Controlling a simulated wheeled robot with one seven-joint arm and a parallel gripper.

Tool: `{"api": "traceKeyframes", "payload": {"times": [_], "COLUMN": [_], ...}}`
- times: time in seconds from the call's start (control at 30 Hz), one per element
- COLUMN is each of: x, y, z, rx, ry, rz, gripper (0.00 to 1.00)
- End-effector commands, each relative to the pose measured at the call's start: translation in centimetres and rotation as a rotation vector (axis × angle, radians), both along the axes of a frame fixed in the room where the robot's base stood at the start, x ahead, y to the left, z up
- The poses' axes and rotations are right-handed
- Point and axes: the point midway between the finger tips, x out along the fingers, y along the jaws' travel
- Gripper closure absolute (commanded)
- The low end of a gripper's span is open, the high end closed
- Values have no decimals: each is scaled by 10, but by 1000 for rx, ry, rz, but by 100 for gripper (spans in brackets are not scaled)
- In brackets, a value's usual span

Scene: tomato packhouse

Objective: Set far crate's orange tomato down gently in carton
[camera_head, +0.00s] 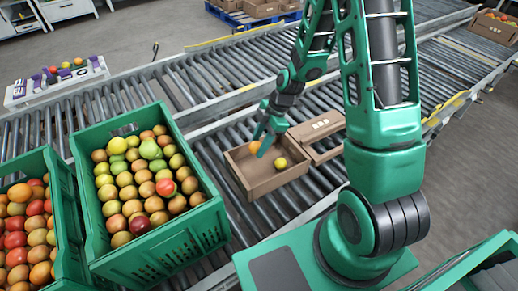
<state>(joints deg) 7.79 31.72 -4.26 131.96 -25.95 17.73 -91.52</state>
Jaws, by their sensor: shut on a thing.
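The open brown carton (262,189) sits on the roller conveyor near the middle of the view. My gripper (263,147) reaches down over the carton, shut on an orange tomato (254,147) near its back left side. The fingers partly cover this tomato, and I cannot tell whether it touches the carton floor. A yellow tomato (280,162) lies in the carton to the right of my gripper. Two green crates hold many tomatoes: a larger-looking crate (160,250) left of the carton, and another crate (62,215) at the left edge.
A second brown carton (318,127) adjoins the open one on its right. A white device (55,82) with a few fruits stands beyond the conveyor at the upper left. Bare rollers (215,75) lie behind the carton. Another filled carton (494,26) is at the far right.

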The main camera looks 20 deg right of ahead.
Motion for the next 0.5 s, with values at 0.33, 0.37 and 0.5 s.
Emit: {"api": "traceKeyframes", "payload": {"times": [0.33,0.37,0.5], "x": [-16,-16,-16], "y": [4,4,4], "z": [-19,-22,-36], "rx": [0,0,0], "ry": [1,2,3], "rz": [98,98,97], "gripper": [72,72,72]}}
